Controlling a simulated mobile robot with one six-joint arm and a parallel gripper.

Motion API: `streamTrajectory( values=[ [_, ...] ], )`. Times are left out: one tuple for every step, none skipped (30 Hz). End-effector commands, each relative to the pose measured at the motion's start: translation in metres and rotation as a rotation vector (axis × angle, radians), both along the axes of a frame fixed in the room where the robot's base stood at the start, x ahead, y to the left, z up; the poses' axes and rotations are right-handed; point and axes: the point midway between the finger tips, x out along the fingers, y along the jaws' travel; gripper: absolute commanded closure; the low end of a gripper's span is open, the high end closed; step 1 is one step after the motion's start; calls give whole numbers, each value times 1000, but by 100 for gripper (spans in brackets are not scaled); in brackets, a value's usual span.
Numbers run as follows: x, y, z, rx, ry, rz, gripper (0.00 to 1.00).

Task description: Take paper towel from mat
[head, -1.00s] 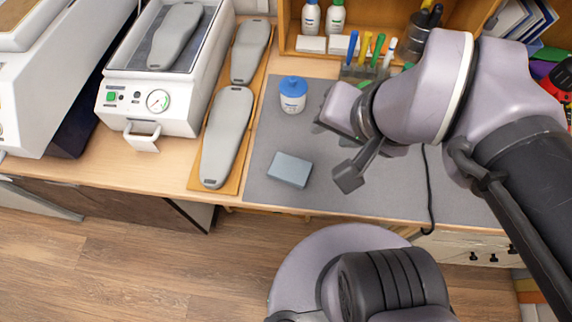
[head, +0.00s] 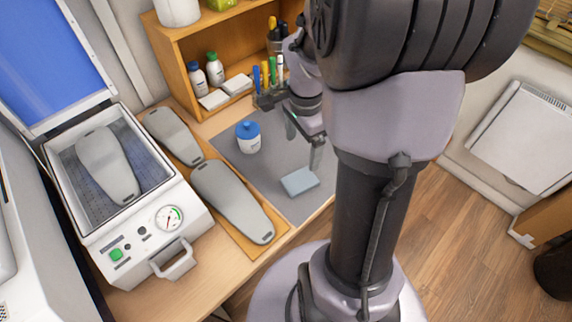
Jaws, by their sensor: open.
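A flat blue-grey folded pad (head: 299,181), which looks like the paper towel, lies on the grey mat (head: 286,207) near its front edge. My gripper (head: 302,152) is open above the mat, just behind and above the pad, with nothing between its fingers. It looks apart from the pad, though the exact height is hard to tell. My arm hides the right part of the mat.
A white bottle with a blue cap (head: 248,138) stands on the mat left of my gripper. Grey insole forms lie on a wooden board (head: 270,240). A white press (head: 150,222) stands open at left. A shelf (head: 177,75) with bottles and a pen holder is behind.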

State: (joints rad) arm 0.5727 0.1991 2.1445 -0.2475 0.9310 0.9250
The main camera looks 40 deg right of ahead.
Motion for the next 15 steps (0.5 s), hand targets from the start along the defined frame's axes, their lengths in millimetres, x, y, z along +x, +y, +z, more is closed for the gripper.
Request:
streamTrajectory(
  values=[
    [-1, 1, -23, 4, 3, 1, 13],
    [-1, 1, -33, 4, 4, 1, 13],
    [-1, 1, -45, 3, 4, 1, 13],
    [-1, 1, -54, 3, 4, 1, 13],
    [-1, 1, -62, 2, 3, 2, 13],
    [-1, 1, -72, 4, 3, 2, 13],
    [-1, 1, -78, 2, 3, 2, 13],
    [-1, 1, -83, 2, 2, 2, 13],
    [0, 1, -88, 1, 1, 2, 13],
    [0, 1, -90, 1, 1, 2, 13],
    [0, 1, -92, 1, 1, 2, 13],
    [0, 0, -95, 1, 0, 2, 13],
    [0, 0, -97, 1, 0, 2, 13],
    [0, 0, -100, 1, 0, 2, 13],
    [0, -1, -106, 1, 0, 2, 13]
  ],
)
